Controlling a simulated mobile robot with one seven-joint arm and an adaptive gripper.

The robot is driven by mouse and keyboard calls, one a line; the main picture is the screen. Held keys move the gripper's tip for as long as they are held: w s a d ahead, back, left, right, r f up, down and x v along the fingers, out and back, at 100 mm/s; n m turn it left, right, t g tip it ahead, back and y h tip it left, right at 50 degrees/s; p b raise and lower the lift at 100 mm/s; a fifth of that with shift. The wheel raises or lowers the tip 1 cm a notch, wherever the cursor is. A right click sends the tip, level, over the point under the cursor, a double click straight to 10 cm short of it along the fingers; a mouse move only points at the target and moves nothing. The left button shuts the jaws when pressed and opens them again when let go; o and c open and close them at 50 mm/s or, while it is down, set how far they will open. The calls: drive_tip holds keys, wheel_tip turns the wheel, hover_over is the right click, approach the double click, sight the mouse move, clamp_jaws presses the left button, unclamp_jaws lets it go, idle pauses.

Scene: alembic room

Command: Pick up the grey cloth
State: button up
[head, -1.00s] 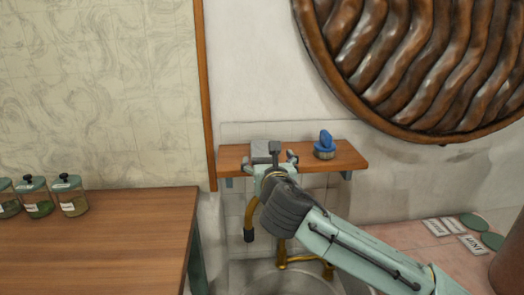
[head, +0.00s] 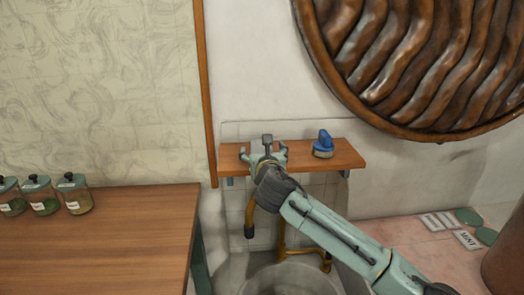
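The grey cloth (head: 256,145) lies on the wooden wall shelf (head: 304,158), toward its left end. It is a small pale grey shape, partly hidden behind my gripper. My gripper (head: 264,152) is in front of it at shelf height, with its fingers spread apart to the left and right of the cloth as seen here. The gripper looks open. I cannot tell whether the fingers touch the cloth or how far they are from it in depth.
A blue-handled brush (head: 324,146) stands on the shelf to the right. A brass tap (head: 283,240) and a basin (head: 290,280) are below. A wooden table (head: 100,240) with several labelled jars (head: 41,196) is on the left. Labels and green lids lie on the right counter (head: 410,229).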

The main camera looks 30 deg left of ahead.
drive_tip(key=c, duration=1.2)
drive_tip(key=shift+r, duration=0.2)
drive_tip(key=shift+r, duration=0.2)
drive_tip(key=r, duration=0.1)
drive_tip(key=b, duration=0.1)
drive_tip(key=r+b, duration=0.1)
drive_tip(key=shift+s+d+r, duration=0.1)
drive_tip(key=shift+s+r, duration=0.15)
drive_tip(key=shift+r, duration=0.1)
drive_tip(key=s+a+b+v, duration=0.1)
drive_tip(key=b+v, duration=0.3)
drive_tip(key=v, duration=1.1)
drive_tip(key=shift+s+a+f, duration=0.3)
drive_tip(key=shift+s+a, duration=0.05)
drive_tip(key=shift+s, duration=0.1)
